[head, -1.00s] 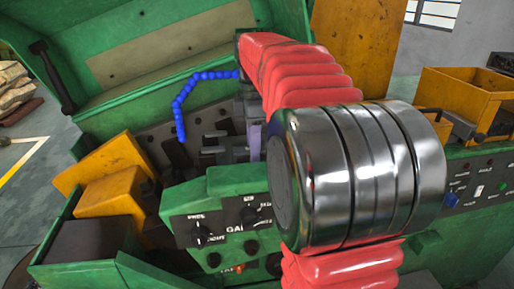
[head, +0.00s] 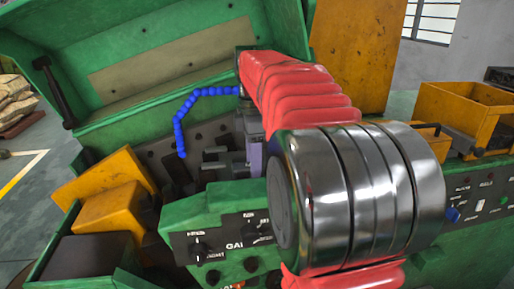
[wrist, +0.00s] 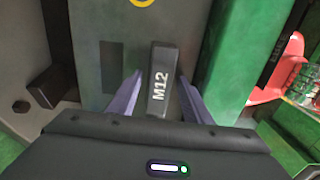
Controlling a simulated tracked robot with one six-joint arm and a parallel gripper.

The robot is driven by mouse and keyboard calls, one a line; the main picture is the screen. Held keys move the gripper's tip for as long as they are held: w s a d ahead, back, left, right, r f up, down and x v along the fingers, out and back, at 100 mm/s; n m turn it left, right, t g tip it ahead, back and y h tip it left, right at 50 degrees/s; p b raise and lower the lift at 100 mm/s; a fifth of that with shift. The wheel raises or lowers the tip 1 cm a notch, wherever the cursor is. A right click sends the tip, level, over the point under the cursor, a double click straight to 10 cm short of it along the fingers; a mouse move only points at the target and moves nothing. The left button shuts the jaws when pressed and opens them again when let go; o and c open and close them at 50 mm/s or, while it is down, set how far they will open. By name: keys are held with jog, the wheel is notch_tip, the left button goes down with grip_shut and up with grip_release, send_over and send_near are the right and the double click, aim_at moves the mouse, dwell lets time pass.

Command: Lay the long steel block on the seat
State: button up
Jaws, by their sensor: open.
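A dark grey block marked M12 (wrist: 160,80) shows in the wrist view, between the two purple fingers of my gripper (wrist: 161,76). The fingers are open, one on each side of it, with a visible gap on both sides. I cannot tell whether this is the long steel block, or whether it stands on the grey surface (wrist: 115,20) behind it. A darker rectangular patch (wrist: 110,65) lies on that surface to the left; I cannot tell if it is the seat. In the head view my arm hides most of the work area, and only a purple finger shows.
The green machine has a raised cover (head: 180,50) and a control panel (head: 225,240). A blue segmented hose (head: 182,120) curves close left of my gripper. Yellow guards (head: 110,205) stand at the left and a yellow box (head: 460,105) at the right.

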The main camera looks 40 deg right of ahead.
notch_tip(320, 180, up, 12)
dwell(0.6)
dwell(0.5)
jog(key=shift+w, duration=0.1)
